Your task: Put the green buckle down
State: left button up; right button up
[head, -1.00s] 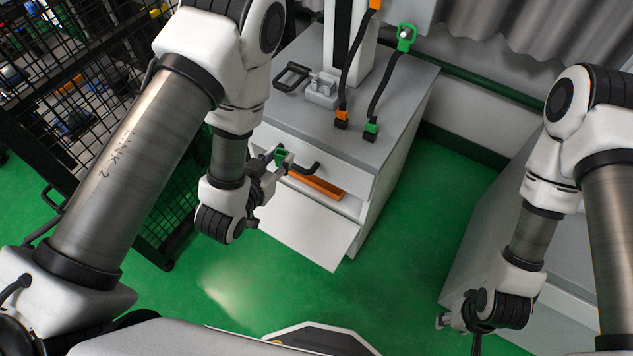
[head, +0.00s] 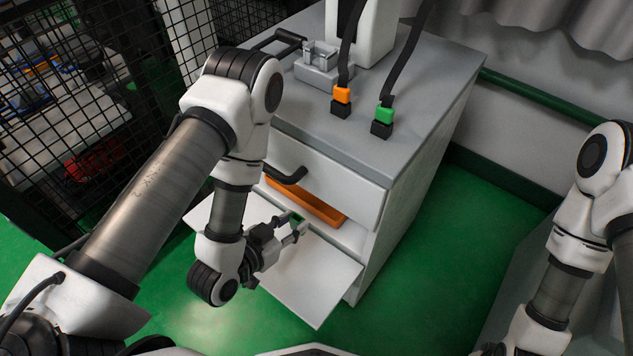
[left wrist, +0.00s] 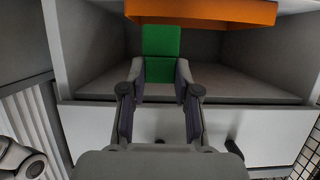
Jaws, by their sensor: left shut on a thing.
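The green buckle (left wrist: 161,48) is between the two fingers of my left gripper (left wrist: 160,78) in the left wrist view, in front of an open compartment. In the head view, my left gripper (head: 298,226) is shut on it, above the lowered white flap (head: 318,283) of the cabinet; only a small green bit shows there. I cannot tell whether the buckle touches any surface. Another green buckle piece (head: 384,113) sits on the cabinet top at the end of a black strap. My right arm enters at the right; its fingertips are out of view.
The grey-white cabinet (head: 415,75) has a drawer with a black handle (head: 287,174) above the open compartment. An orange part (head: 318,207) lies under the drawer. An orange buckle (head: 342,93) and a grey fixture (head: 322,68) are on top. A mesh cage (head: 90,70) stands left.

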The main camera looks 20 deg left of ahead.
pick_arm(q)
jog(key=w+a+b, duration=0.1)
jog(key=w, duration=0.3)
jog(key=w+a+f+b, duration=0.1)
jog(key=w+a, duration=0.1)
jog(key=w, duration=0.2)
jog(key=w+a+b, duration=0.1)
jog(key=w+a, duration=0.1)
jog(key=w, duration=0.2)
jog(key=shift+w+a+f, duration=0.15)
jog(key=shift+w+f, duration=0.05)
jog(key=shift+w, duration=0.15)
jog(key=shift+w+f+b, duration=0.15)
jog(key=shift+f+b, duration=0.1)
jog(key=shift+b, duration=0.15)
notch_tip(320, 180, down, 3)
jog(key=shift+f+b, duration=0.1)
jog(key=shift+b, duration=0.75)
jog(key=o, duration=1)
pick_arm(e)
notch_tip(320, 180, down, 7)
jog(key=shift+s, duration=0.15)
